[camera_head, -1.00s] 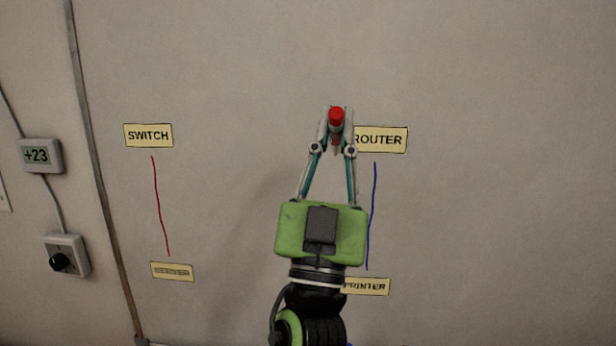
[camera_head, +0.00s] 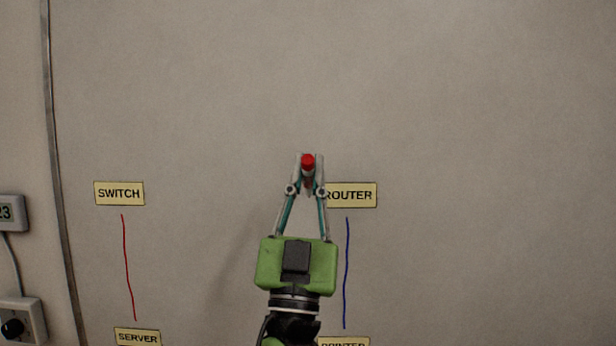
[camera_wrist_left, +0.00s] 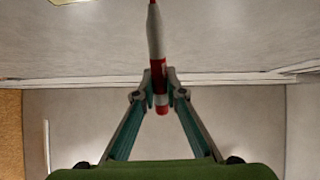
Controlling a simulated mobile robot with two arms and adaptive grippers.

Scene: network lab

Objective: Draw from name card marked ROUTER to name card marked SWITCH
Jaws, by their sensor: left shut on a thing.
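My left gripper (camera_head: 307,182) is shut on a red and white marker (camera_head: 308,163). It is just left of the yellow ROUTER card (camera_head: 352,195) and hides a little of that card's left edge. The marker also shows between the fingers in the left wrist view (camera_wrist_left: 157,60), with its tip toward the wall. I cannot tell whether the tip touches the wall. The yellow SWITCH card (camera_head: 119,194) is on the wall at the left. No line shows between the ROUTER and SWITCH cards. My right gripper is not in view.
A red line (camera_head: 128,268) runs from below SWITCH to the SERVER card (camera_head: 138,337). A blue line (camera_head: 346,272) runs from below ROUTER to the PRINTER card (camera_head: 343,342).

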